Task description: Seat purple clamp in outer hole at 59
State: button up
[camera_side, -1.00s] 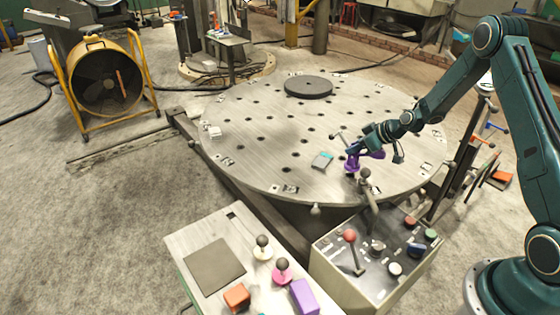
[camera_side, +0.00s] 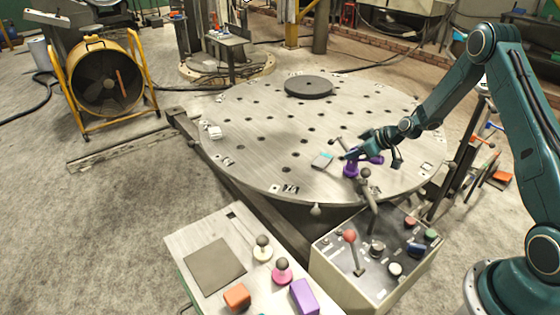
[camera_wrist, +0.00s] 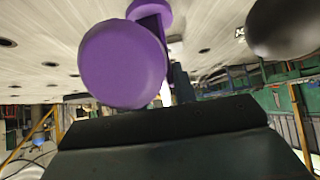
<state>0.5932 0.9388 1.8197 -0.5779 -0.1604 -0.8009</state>
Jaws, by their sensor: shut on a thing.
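The purple clamp (camera_side: 350,170) is at the near right edge of the round, hole-studded table (camera_side: 250,150). My gripper (camera_side: 352,155) is shut on it, low over the table top. The clamp's base is upright or close to it, and a purple arm reaches right. Whether the base touches the table or sits in a hole cannot be told, as the hole under it is hidden. In the wrist view the rounded purple end of the clamp (camera_wrist: 122,65) fills the upper left, above the dark gripper body.
A ball-topped lever (camera_side: 366,174) stands close in front. A control box (camera_side: 375,255) and a side bench (camera_side: 215,265) with knobs are nearer.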

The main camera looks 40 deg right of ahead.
jog(key=shift+f, duration=0.75)
jog(key=o, duration=0.7)
jog(key=shift+r, duration=0.15)
jog(key=shift+r, duration=3.6)
jog(key=shift+f, duration=0.1)
